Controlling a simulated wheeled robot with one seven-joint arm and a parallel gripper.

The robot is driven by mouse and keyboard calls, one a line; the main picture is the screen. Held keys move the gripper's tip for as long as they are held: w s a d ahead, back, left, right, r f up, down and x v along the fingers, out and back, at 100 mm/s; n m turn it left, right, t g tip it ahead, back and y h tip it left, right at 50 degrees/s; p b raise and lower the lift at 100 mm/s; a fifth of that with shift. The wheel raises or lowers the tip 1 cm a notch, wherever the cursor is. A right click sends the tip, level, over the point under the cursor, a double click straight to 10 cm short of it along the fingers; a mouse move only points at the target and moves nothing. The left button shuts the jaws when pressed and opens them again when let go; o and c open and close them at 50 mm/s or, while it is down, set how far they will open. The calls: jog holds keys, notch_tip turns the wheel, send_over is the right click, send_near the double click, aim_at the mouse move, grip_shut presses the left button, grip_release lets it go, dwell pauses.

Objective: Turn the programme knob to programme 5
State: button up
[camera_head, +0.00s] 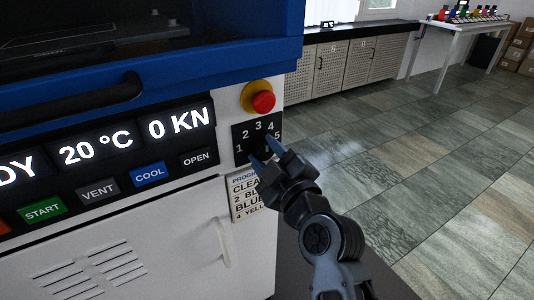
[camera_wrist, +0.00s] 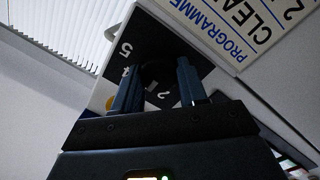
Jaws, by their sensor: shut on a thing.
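The programme knob (camera_wrist: 158,76) is a dark round knob on a black dial plate (camera_head: 243,131) with white numbers 1 to 5, on the press front. In the head view my gripper (camera_head: 262,154) covers most of the knob. In the wrist view my gripper (camera_wrist: 158,88) has its two fingers on either side of the knob, shut on it. The 5 shows at the left of the plate in the wrist view, and part of a number shows between the fingers. Which number the knob points to cannot be told.
A red emergency button (camera_head: 263,102) on a yellow base sits just above the dial. A programme label (camera_head: 243,196) is below it. Display and buttons such as OPEN (camera_head: 196,158) lie left. A white door handle (camera_head: 222,243) is lower left. Floor at right is clear.

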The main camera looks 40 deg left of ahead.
jog(key=shift+c, duration=0.6)
